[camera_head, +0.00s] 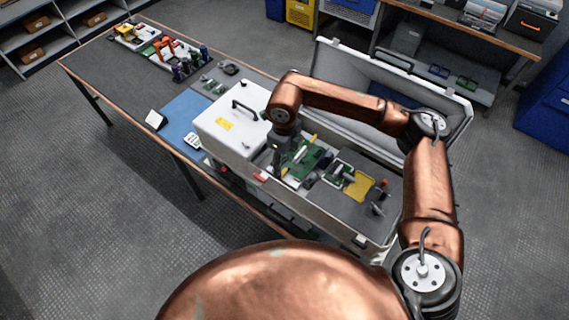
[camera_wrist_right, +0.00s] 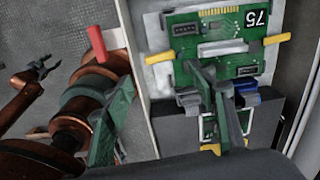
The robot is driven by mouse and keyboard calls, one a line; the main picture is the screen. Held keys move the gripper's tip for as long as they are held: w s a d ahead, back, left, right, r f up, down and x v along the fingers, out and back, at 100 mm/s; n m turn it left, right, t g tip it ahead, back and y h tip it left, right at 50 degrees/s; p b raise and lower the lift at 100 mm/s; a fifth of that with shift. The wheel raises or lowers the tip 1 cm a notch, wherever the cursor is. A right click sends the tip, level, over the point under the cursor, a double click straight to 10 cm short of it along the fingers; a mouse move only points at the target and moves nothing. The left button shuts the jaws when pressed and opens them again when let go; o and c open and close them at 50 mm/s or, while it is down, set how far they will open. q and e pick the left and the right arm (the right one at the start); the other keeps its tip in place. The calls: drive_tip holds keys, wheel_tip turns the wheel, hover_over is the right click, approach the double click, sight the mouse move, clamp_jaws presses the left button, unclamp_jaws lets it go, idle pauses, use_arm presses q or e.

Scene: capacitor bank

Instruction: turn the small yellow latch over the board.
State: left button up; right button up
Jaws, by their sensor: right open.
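A green board (camera_wrist_right: 215,70) marked 75 lies in the open case, with a yellow latch (camera_wrist_right: 158,58) at its left end and another yellow latch (camera_wrist_right: 277,38) at its right end in the right wrist view. The head view also shows the board (camera_head: 304,160) and a latch (camera_head: 314,138). My right gripper (camera_wrist_right: 160,74) is open and empty, its two fingers apart on either side of the left latch in the picture; contact cannot be told. It hangs over the board in the head view (camera_head: 281,158). My left gripper (camera_wrist_right: 45,69) shows small at the left of the wrist view, fingers apart.
The case wall (camera_wrist_right: 136,60) carries a red tab (camera_wrist_right: 97,43) close to my right gripper. A white box (camera_head: 232,128) stands left of the board. The raised case lid (camera_head: 345,65) stands behind. A yellow plate (camera_head: 360,186) and small parts lie to the right.

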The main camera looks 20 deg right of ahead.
drive_tip(key=shift+w+r, duration=0.25)
drive_tip(key=shift+r, duration=0.25)
drive_tip(key=shift+w+r+p, duration=0.1)
drive_tip(key=shift+w+p, duration=0.2)
drive_tip(key=shift+r, duration=0.25)
drive_tip(key=r, duration=0.2)
use_arm(q)
drive_tip(key=shift+s+r, duration=0.3)
drive_tip(key=shift+r, duration=0.3)
use_arm(e)
wheel_tip(320, 180, up, 11)
hover_over(284, 172)
drive_tip(key=shift+a+r, duration=0.1)
drive_tip(key=shift+r, duration=0.05)
